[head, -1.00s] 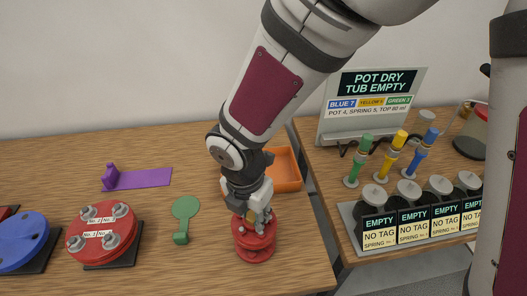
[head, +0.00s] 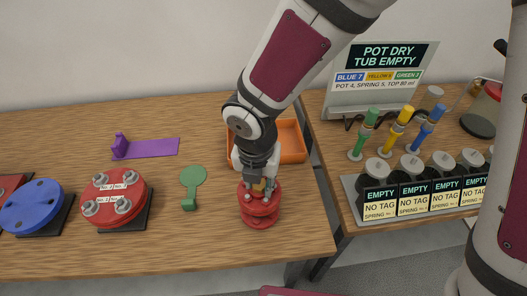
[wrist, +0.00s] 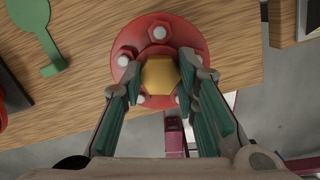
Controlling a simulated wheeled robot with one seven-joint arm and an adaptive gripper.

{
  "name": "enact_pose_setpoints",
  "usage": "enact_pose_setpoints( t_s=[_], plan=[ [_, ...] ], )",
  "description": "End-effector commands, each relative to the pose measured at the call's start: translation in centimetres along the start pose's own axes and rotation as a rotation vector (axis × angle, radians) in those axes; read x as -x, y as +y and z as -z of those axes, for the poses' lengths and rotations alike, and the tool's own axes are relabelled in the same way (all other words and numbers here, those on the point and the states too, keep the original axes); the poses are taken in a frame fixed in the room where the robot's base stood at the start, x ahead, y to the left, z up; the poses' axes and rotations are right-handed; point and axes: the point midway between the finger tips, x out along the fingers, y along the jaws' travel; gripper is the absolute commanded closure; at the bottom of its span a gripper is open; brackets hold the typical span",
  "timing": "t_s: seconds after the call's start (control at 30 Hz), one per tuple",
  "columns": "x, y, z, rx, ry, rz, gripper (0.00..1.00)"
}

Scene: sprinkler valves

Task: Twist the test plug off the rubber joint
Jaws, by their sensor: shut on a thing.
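The red rubber joint (head: 260,212) stands on the wooden table near its front right corner, with flanges and bolts. In the wrist view its round red flange (wrist: 192,39) shows from above, with several grey bolts around its rim. The brass-yellow hexagonal test plug (wrist: 160,75) sits at the centre of that flange. My gripper (wrist: 166,88) is shut on the plug, one finger on each side of it. In the head view my gripper (head: 259,186) points down onto the joint and mostly hides the plug.
An orange tray (head: 293,143) lies behind my gripper. A green paddle-shaped piece (head: 193,178), a purple bracket (head: 150,149), a red flange plate (head: 113,198) and a blue one (head: 32,207) lie to the left. A second table at right holds labelled pots (head: 411,170) and a sign (head: 378,75).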

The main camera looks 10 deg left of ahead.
Motion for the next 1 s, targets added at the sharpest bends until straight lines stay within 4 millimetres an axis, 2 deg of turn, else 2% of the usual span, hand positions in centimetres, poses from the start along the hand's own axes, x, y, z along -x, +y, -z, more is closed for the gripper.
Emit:
enact_pose_setpoints(
  t_s=[0.2, 0.57, 1.0],
  plan=[
    [-0.09, -0.21, 0.12, 0.080, 0.004, -0.005, 1.00],
    [-0.10, -0.23, 0.12, 0.100, 0.004, -0.007, 1.00],
    [-0.11, -0.29, 0.15, 0.299, 0.006, -0.032, 1.00]
  ],
)
